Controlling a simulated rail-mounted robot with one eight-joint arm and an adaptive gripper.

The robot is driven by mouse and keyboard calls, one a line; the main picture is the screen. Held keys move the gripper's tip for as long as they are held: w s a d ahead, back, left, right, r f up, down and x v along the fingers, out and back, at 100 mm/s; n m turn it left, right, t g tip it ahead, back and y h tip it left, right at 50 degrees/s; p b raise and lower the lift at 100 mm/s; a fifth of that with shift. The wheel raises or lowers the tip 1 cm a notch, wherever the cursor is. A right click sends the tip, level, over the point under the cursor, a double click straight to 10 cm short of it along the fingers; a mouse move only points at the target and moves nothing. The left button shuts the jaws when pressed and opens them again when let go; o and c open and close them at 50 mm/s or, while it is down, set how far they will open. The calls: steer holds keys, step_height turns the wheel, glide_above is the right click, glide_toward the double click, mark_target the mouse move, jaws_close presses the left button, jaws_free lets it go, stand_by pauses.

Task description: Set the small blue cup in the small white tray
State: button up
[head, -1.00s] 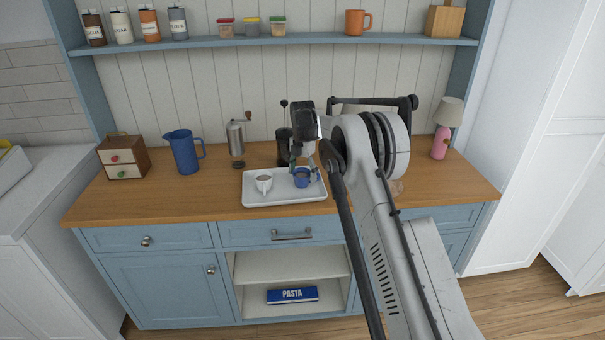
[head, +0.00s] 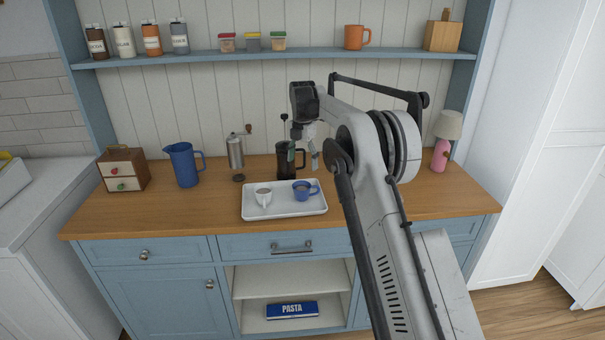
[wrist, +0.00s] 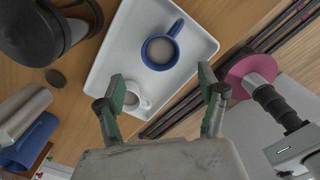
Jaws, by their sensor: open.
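The small blue cup (head: 301,191) stands upright in the right half of the small white tray (head: 285,212), with brownish contents and its handle to the right. In the wrist view the blue cup (wrist: 160,52) is clear of my fingers, and the tray (wrist: 110,50) is around its base. A small white cup (head: 263,196) stands beside it in the left half of the tray; it also shows in the wrist view (wrist: 137,99). My gripper (wrist: 162,87) is open and empty. In the head view my gripper (head: 306,153) hangs above the tray, apart from the blue cup.
A dark French press (head: 286,160) stands just behind the tray. A metal grinder (head: 236,152), a blue pitcher (head: 184,164) and a small drawer box (head: 124,170) stand to the left. A pink lamp (head: 440,155) stands at right. Counter left of the tray is clear.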

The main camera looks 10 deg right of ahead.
steer(key=s+r+m+t, duration=0.2)
steer(key=s+r+m, duration=0.55)
steer(key=r, duration=0.65)
steer(key=s+r+m+t, duration=0.1)
steer(key=s+r+m, duration=0.15)
steer(key=s, duration=0.55)
steer(key=s+r+m, duration=0.2)
steer(key=s+r, duration=0.2)
steer(key=s, duration=0.4)
steer(key=s+f+m+t, duration=0.15)
steer(key=s+m, duration=0.55)
steer(key=s, duration=0.9)
steer(key=s+f+m+t, duration=0.2)
steer(key=s+f+m, duration=0.5)
steer(key=s, duration=0.8)
step_height(320, 180, down, 2)
steer(key=shift+s+a+f+t, duration=0.15)
steer(key=shift+s+f+t, duration=0.05)
steer(key=shift+s+t, duration=0.15)
step_height(320, 180, down, 4)
steer(key=b, duration=0.3)
steer(key=shift+r+b, duration=0.2)
steer(key=shift+b, duration=0.1)
